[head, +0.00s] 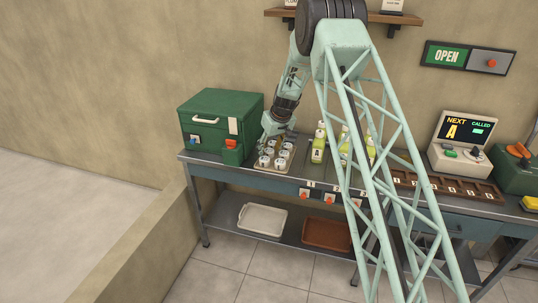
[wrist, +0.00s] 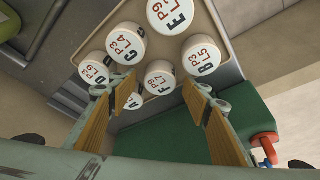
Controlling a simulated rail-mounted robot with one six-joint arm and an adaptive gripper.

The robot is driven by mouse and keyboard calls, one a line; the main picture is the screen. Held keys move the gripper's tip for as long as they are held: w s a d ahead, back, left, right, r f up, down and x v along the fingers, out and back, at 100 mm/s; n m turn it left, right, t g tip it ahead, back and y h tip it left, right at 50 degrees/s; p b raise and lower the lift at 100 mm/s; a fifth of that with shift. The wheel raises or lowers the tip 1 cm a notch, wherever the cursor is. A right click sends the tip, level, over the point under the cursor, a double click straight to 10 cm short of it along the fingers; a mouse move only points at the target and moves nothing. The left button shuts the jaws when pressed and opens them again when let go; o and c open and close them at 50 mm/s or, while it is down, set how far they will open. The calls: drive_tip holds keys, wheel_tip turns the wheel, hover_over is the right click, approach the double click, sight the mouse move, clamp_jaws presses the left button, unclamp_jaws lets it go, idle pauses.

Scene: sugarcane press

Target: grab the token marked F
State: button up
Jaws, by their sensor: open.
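The token marked F (wrist: 160,79) is a white round piece with red and black print, in the wrist view. It stands on a tray (wrist: 228,42) among several similar tokens. My gripper (wrist: 158,86) is open, with its two wooden-faced fingers on either side of the F token in the picture. I cannot tell how far above it they are. The token marked A (wrist: 131,101) is partly hidden by the left finger. In the head view my gripper (head: 274,132) hangs over the back of the tray, and the letters there are too small to read.
Close to F are the tokens C (wrist: 125,43), B (wrist: 201,56) and E (wrist: 171,14). A green case (head: 222,122) stands left of the tray. Green-yellow bottles (head: 318,146) stand to its right. A slotted rack (head: 450,187) lies further right.

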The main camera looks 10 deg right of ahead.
sight(268, 149)
drive_tip(key=shift+c, duration=0.2)
drive_tip(key=c, duration=0.9)
drive_tip(key=shift+r, duration=0.1)
drive_tip(key=shift+s+r+p, duration=0.1)
drive_tip(key=shift+r+p, duration=0.4)
drive_tip(key=shift+r, duration=1.2)
drive_tip(key=s, duration=0.5)
drive_tip(key=s+d+r, duration=0.1)
drive_tip(key=s, duration=0.9)
drive_tip(key=shift+s+d+r, duration=0.2)
drive_tip(key=shift+s+d, duration=0.05)
drive_tip(key=shift+s, duration=0.15)
